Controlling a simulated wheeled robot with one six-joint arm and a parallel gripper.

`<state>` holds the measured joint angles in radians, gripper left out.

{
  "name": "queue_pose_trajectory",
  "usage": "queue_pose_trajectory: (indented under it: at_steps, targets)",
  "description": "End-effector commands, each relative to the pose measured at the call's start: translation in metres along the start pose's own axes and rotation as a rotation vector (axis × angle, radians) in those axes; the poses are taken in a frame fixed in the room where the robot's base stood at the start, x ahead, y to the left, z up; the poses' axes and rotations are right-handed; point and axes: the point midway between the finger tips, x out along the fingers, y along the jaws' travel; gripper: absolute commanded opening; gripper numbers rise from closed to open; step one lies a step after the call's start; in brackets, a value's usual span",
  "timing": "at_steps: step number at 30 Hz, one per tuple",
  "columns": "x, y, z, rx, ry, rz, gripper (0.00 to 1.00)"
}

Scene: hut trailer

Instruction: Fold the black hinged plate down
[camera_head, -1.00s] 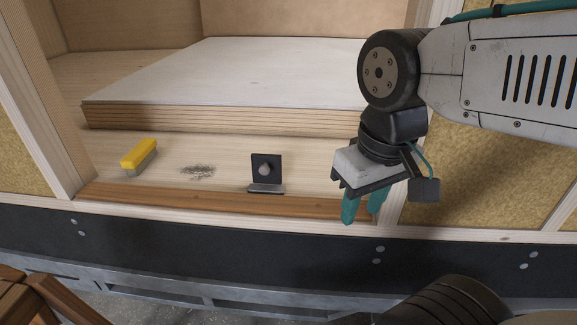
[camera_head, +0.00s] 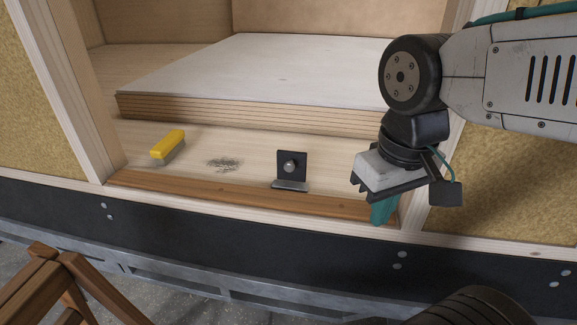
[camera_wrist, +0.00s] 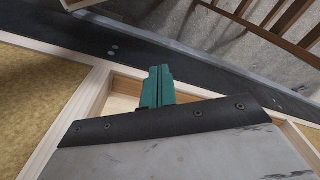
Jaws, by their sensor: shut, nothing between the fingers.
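The black hinged plate (camera_head: 291,163) stands upright on the wooden sill in the head view. A round grey knob is on its face, and a grey metal base strip (camera_head: 289,185) lies at its foot. My gripper (camera_head: 381,211) is to the right of the plate, apart from it, over the right end of the sill. Its teal fingers are shut together and empty, pointing down. They also show in the wrist view (camera_wrist: 157,86), closed above the sill corner. The plate is not visible in the wrist view.
A stack of pale boards (camera_head: 250,75) lies behind. A wooden post stands right of my gripper. A wooden stepladder (camera_head: 70,285) is at the lower left.

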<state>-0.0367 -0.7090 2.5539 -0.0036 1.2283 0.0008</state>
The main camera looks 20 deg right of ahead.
Motion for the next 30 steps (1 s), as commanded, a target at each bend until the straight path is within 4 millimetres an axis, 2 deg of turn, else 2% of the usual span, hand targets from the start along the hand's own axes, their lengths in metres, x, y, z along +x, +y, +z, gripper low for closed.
queue_pose_trajectory:
  at_steps: [5,8,12,18,24,30]
  targets:
    - [0.003,-0.014,-0.036,-0.155,-0.066,0.014,0.0]
    - [0.004,-0.024,-0.066,-0.384,-0.085,0.025,0.0]
    - [0.008,-0.039,-0.108,-0.773,-0.097,0.038,0.0]
    - [0.013,-0.06,-0.158,-1.307,-0.105,0.057,0.0]
    - [0.015,-0.076,-0.2,-1.812,-0.104,0.088,0.0]
    - [0.005,-0.079,-0.226,-2.217,-0.096,0.142,0.0]
